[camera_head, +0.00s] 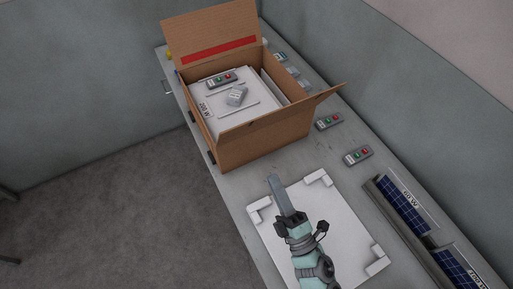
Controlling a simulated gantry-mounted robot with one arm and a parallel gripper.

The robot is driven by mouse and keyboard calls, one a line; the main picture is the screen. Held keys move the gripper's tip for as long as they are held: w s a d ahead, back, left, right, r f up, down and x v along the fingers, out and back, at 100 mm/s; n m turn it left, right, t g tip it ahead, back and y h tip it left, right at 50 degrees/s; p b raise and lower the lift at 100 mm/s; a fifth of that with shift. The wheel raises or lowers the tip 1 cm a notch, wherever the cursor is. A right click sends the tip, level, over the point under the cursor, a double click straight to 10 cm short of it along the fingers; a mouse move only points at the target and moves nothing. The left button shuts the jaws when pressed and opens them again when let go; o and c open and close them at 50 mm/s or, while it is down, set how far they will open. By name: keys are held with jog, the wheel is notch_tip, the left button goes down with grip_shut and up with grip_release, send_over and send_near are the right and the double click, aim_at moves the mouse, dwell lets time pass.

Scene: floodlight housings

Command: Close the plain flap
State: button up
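An open cardboard box (265,143) stands on the long grey table. One flap with a red stripe (219,50) stands up along its far side. A plain flap (327,93) without a stripe sticks outward at the box's right corner and is seen at a steep angle. My gripper (279,191) is in front of the box, over a white panel, with its long grey end pointing at the box. It is apart from both flaps. I cannot make out a gap between its fingers.
The box holds a white insert (207,103) with a small control unit (221,80) and a grey part (236,97) on top. A white panel with corner blocks (262,228) lies in front. Control units (358,155) and solar panels (403,206) lie on the right.

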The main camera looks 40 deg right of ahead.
aim_at(247, 123)
jog(key=shift+w+d+r, duration=0.1)
jog(key=shift+w+r, duration=0.1)
jog(key=shift+w, duration=0.1)
jog(key=shift+c, duration=0.7)
jog(key=p+x, duration=0.1)
jog(key=x, duration=1.2)
jog(key=shift+w, duration=0.1)
grip_shut()
jog(key=shift+r, duration=0.1)
